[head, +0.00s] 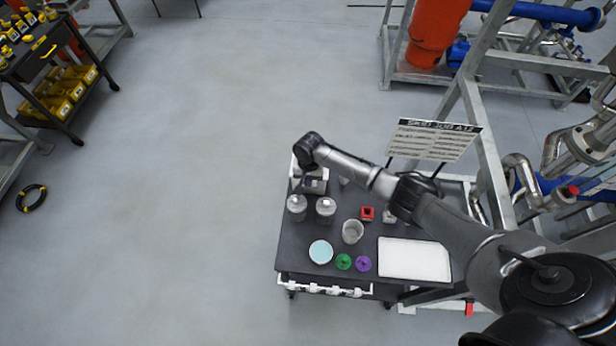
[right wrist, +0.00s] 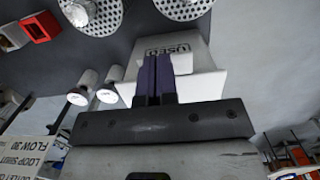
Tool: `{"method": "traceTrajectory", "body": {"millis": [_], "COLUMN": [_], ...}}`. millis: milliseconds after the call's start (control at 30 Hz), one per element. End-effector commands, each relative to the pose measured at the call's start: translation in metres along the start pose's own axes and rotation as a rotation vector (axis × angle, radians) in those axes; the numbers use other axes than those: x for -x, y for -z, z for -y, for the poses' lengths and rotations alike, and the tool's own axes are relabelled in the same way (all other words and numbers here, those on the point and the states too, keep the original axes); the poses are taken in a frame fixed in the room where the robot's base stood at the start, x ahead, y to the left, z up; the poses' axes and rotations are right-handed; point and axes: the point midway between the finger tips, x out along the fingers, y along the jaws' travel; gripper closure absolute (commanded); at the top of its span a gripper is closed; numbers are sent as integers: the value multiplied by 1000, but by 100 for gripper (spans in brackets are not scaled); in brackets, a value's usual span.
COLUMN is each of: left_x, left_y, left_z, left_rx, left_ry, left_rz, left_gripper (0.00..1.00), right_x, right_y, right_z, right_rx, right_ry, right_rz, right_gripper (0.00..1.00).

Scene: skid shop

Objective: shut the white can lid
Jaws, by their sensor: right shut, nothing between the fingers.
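The white can (head: 294,172) is box-shaped and stands at the back left corner of the dark table, partly hidden under my right wrist in the head view. In the right wrist view a white panel marked "USED" (right wrist: 188,50) faces up, with another white part of the can (right wrist: 203,87) just below it. I cannot tell how far the lid is tilted. My right gripper (head: 314,182) is over the can. Its two dark fingers (right wrist: 157,78) are together and empty, overlapping the marked panel in the right wrist view; contact is unclear. My left gripper is out of view.
Two grey perforated containers (head: 297,206) (head: 326,208) stand close in front of the can. A red block (head: 367,213), a grey cup (head: 352,231), a pale blue dish (head: 320,251), green (head: 343,262) and purple (head: 363,264) pieces and a white tray (head: 415,259) share the table. A sign (head: 433,140) rises behind.

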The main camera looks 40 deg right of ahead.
Motion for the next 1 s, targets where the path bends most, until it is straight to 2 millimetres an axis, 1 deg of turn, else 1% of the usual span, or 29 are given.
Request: {"method": "traceTrajectory", "body": {"millis": [33,200,233,267,400,600,800,1000], "left_x": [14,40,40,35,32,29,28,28], "left_y": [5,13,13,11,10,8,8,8], "left_z": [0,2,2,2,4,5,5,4], "left_rx": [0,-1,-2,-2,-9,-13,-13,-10], "left_ry": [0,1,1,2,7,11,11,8], "left_rz": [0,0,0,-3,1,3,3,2], "left_gripper": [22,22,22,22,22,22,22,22], "right_x": [15,39,41,44,73,106,124,131], "right_y": [-1,-2,-2,-2,-5,-10,-12,-13], "right_z": [0,0,1,1,1,1,1,1], "right_rx": [-1,-2,-1,0,1,1,-2,-1], "right_ry": [2,5,6,8,8,8,7,7], "right_rz": [-1,-3,-4,-6,-7,-6,-5,-5], "right_gripper": [100,100,100,100,100,100,100,100]}}
